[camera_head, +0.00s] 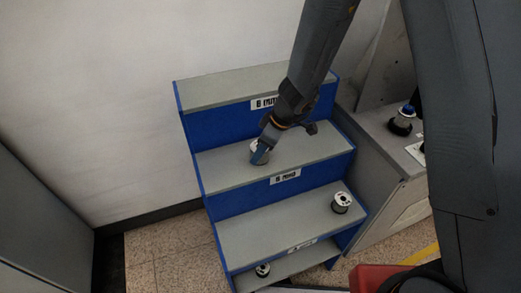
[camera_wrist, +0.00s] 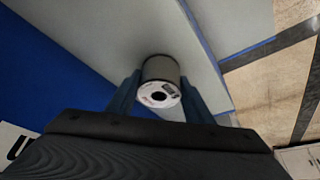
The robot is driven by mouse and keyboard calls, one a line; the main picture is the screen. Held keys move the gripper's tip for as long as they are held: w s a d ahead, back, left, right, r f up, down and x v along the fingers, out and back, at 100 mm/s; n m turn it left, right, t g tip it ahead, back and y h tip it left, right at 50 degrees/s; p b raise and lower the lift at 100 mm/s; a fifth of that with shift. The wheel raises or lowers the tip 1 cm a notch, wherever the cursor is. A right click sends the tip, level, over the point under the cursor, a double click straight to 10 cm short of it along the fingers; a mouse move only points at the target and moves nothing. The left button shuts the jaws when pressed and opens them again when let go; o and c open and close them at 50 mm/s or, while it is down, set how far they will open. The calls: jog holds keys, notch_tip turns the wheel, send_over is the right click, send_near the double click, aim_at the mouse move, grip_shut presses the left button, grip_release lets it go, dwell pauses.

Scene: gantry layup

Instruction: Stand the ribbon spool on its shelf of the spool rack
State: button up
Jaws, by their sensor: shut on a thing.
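The spool rack (camera_head: 223,200) is a blue stepped stand with grey shelves, each with a small white label on its front edge. My gripper (camera_head: 262,153) is over the second shelf from the top. It is shut on a ribbon spool (camera_head: 256,146), a white-flanged spool with a dark winding. In the wrist view the spool (camera_wrist: 161,82) sits between my two blue fingers (camera_wrist: 160,97), its white end with a dark hole facing the camera. The spool looks upright at the shelf surface; I cannot tell whether it touches it.
Another spool (camera_head: 341,202) stands at the right of the third shelf. A smaller-looking spool (camera_head: 262,270) is on the lowest shelf. A dark spool-like item (camera_head: 402,120) stands on the grey cabinet (camera_head: 385,160) at right. The top shelf (camera_head: 230,85) is clear. A white wall is behind the rack.

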jog(key=shift+f, duration=0.1)
jog(key=o, duration=1.4)
jog(key=shift+r+p, duration=0.3)
jog(key=shift+p, duration=0.05)
jog(key=b+v, duration=0.1)
jog(key=v, duration=1.1)
jog(key=s+d+r+m+h, duration=0.1)
jog(key=s+d+m+h, duration=0.1)
jog(key=s+d+m, duration=0.4)
jog(key=s+d+r+m+h, duration=0.1)
jog(key=s+d+m, duration=0.5)
jog(key=d, duration=0.8)
jog(key=shift+r+m+h, duration=0.3)
jog(key=shift+m+h, duration=0.3)
jog(key=shift+m, duration=0.5)
